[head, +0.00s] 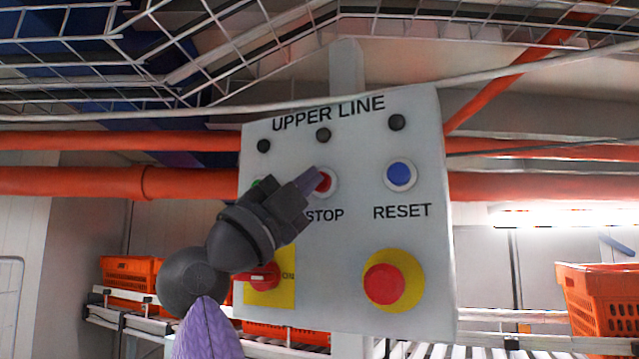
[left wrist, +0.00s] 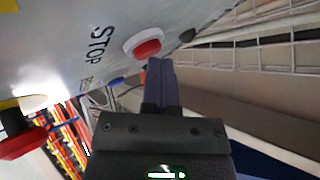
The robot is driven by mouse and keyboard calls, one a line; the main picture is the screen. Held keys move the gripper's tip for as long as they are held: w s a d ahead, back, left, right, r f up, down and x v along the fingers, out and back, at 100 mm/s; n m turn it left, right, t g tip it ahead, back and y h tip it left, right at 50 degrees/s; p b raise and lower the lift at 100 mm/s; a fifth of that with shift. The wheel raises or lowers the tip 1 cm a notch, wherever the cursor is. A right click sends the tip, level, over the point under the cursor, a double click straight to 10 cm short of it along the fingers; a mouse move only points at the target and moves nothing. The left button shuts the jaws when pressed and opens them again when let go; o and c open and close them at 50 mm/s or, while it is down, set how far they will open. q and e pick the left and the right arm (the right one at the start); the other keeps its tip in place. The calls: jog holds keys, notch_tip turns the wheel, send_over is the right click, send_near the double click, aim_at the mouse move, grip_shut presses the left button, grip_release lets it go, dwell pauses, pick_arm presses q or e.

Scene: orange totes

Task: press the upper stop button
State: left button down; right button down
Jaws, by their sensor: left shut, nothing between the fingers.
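The grey control panel headed "UPPER LINE" (head: 345,235) hangs in the middle of the head view. Its red stop button (head: 325,183) sits in a pale ring above the label "STOP", partly covered by my gripper. The button also shows in the left wrist view (left wrist: 147,48). My left gripper (head: 311,178) is shut and empty, its fingertips just left of the button's middle in the head view. In the left wrist view the fingertips (left wrist: 160,64) are close beside the button. I cannot tell whether they touch it.
A blue reset button (head: 399,174) is to the right. A red emergency knob on yellow (head: 385,284) and a red switch (head: 262,277) are below. A green button is mostly hidden by my gripper. Orange pipes (head: 80,182) run behind, and wire trays (head: 200,60) hang above.

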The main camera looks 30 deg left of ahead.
pick_arm(q)
jog(key=shift+s, duration=0.55)
jog(key=s+b, duration=0.2)
jog(key=s, duration=0.3)
jog(key=shift+b, duration=0.3)
dwell(0.5)
